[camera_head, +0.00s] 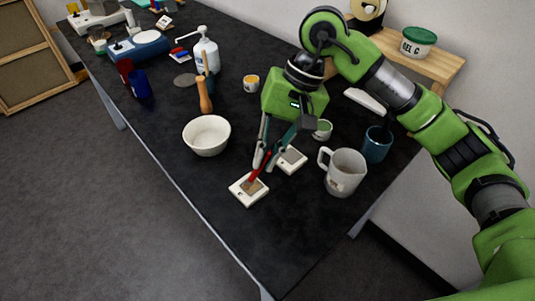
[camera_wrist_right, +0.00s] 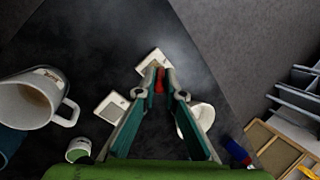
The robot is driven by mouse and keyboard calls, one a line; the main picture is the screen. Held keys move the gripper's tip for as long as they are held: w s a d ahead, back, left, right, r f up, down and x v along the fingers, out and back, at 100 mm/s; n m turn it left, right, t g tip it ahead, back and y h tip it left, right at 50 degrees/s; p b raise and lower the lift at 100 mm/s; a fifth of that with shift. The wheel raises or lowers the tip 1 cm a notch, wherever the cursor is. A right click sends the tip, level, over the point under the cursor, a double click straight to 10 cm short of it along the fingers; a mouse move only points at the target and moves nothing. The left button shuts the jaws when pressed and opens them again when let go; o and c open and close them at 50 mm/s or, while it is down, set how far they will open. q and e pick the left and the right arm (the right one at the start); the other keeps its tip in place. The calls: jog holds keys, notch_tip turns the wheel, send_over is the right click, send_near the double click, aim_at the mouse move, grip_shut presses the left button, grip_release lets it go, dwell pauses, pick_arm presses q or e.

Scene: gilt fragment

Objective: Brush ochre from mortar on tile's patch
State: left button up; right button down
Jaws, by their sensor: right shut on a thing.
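My right gripper (camera_head: 265,160) is shut on a thin brush with a red handle (camera_head: 262,164), its fingers pointing down. The brush's lower end is at the brownish patch of a white square tile (camera_head: 238,194); I cannot tell whether it touches. In the right wrist view the red handle (camera_wrist_right: 160,78) sits between the fingertips, in front of the tile (camera_wrist_right: 154,57). The white mortar bowl (camera_head: 206,135) stands to the left; its contents are not clear. It is partly hidden behind a finger in the right wrist view (camera_wrist_right: 205,116). My left gripper is not in view.
A second tile (camera_head: 291,160) lies close right of the gripper. A grey-white jug (camera_head: 345,173), a blue cup (camera_head: 377,145) and a green pot (camera_head: 322,131) stand right. A wooden-handled tool (camera_head: 204,96) and an orange pot (camera_head: 251,84) are behind. The front right tabletop is clear.

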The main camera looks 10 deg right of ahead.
jog(key=shift+r+p, duration=0.75)
jog(key=shift+r, duration=2.2)
jog(key=shift+r+p, duration=0.3)
jog(key=shift+r, duration=1.2)
